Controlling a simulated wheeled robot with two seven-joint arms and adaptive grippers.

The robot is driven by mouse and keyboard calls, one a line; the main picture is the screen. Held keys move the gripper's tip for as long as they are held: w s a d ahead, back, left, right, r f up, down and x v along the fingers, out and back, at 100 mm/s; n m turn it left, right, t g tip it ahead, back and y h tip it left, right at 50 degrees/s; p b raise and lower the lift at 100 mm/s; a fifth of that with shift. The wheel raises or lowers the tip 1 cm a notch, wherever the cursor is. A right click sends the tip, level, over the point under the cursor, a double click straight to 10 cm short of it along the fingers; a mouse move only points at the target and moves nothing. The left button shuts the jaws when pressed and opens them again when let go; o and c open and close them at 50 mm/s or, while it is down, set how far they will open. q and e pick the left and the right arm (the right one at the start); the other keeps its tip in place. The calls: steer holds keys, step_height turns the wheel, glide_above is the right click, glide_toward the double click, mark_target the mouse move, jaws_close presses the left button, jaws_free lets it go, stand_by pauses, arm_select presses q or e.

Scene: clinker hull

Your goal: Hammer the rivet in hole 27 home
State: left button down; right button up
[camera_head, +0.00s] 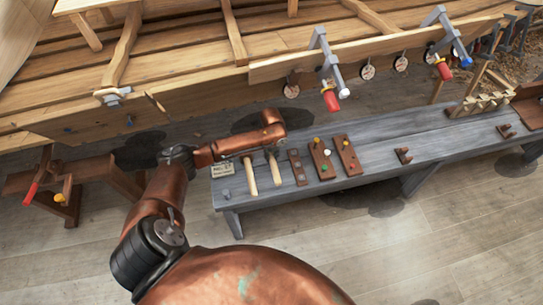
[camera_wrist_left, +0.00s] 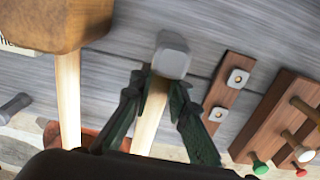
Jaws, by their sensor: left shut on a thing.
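A hammer with a grey metal head (camera_wrist_left: 172,56) and pale wooden handle (camera_wrist_left: 148,122) lies at the bench top. My left gripper (camera_wrist_left: 158,88) has its dark fingers on both sides of the handle, just below the head, and is shut on it. In the head view my left gripper (camera_head: 270,149) is over the bench's left part, mostly hidden by my wrist; the hammer handle (camera_head: 275,170) sticks out below. The hull's lower plank (camera_head: 190,100) carries a few small fittings, one a dark rivet-like piece (camera_head: 130,121). I cannot read which hole is 27. My right gripper is out of view.
A wooden mallet (camera_wrist_left: 65,22) lies close left of the hammer. A plate with two square washers (camera_wrist_left: 228,95) and peg blocks (camera_head: 320,158) lie to its right on the grey bench (camera_head: 385,147). Clamps (camera_head: 325,60) with red handles hang on the hull. A sawhorse (camera_head: 85,178) stands left.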

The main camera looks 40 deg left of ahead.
arm_select(q)
step_height(320, 180, up, 3)
steer(key=shift+r+p, duration=0.1)
steer(key=shift+p, duration=1)
step_height(320, 180, up, 4)
steer(key=p, duration=0.3)
steer(key=shift+r+p, duration=0.55)
steer(key=shift+r, duration=0.05)
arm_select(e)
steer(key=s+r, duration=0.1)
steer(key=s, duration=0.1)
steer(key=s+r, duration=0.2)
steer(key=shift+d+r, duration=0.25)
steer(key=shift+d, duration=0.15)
arm_select(q)
steer(key=shift+f, duration=0.1)
steer(key=c, duration=2.3)
jaws_free()
steer(key=shift+c, duration=0.2)
jaws_close()
